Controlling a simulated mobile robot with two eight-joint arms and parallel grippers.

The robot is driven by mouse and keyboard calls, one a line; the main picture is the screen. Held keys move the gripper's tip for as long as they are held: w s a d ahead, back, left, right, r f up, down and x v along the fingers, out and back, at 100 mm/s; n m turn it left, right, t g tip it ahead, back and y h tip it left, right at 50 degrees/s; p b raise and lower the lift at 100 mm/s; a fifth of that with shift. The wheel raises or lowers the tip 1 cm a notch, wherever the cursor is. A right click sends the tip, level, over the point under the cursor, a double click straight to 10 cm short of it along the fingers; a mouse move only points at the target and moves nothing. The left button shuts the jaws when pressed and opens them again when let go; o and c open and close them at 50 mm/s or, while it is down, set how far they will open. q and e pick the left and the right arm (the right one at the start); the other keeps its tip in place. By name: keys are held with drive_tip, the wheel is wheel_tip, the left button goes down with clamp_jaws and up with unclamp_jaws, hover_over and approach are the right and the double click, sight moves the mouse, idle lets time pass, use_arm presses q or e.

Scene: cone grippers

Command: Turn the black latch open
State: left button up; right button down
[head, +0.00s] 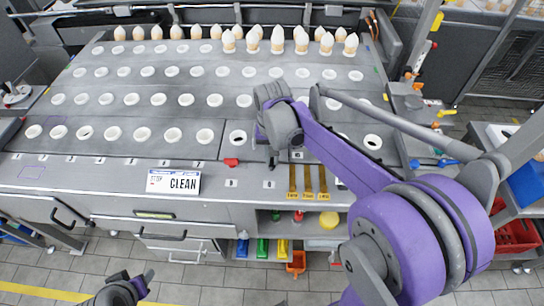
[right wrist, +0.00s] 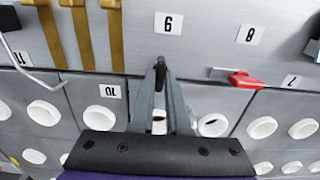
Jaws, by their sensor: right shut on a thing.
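The small black latch (right wrist: 160,64) is at the front edge of the grey worktop, beside the label 9. In the head view it shows as a small dark piece (head: 274,163) below my right gripper (head: 273,152). In the right wrist view, the two grey fingers of my right gripper (right wrist: 160,76) come together on the latch. The fingers hide part of it, so I cannot tell exactly how far it is turned. My left gripper (head: 124,288) is only partly in view at the bottom left, away from the worktop; its fingers are not clear.
A red latch (head: 231,162) sits to the left of the black one in the head view. Rows of white ring holders cover the worktop, with several cones (head: 277,40) at the back. A CLEAN sign (head: 173,182) stands at the front. Three brass strips (head: 308,182) are at right.

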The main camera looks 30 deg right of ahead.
use_arm(q)
drive_tip(key=shift+f, duration=0.1)
use_arm(e)
drive_tip(key=shift+n, duration=0.5)
drive_tip(key=n, duration=0.3)
drive_tip(key=shift+b, duration=0.35)
drive_tip(key=n, duration=0.4)
drive_tip(key=shift+b, duration=0.3)
drive_tip(key=n, duration=0.5)
use_arm(q)
drive_tip(key=shift+s+f+b, duration=0.2)
drive_tip(key=shift+s+f, duration=0.05)
drive_tip(key=shift+f, duration=0.4)
drive_tip(key=shift+s+f+b, duration=0.15)
drive_tip(key=shift+s+f, duration=0.1)
drive_tip(key=shift+f, duration=0.35)
use_arm(e)
drive_tip(key=shift+n, duration=1.8)
drive_tip(key=c, duration=0.9)
unclamp_jaws()
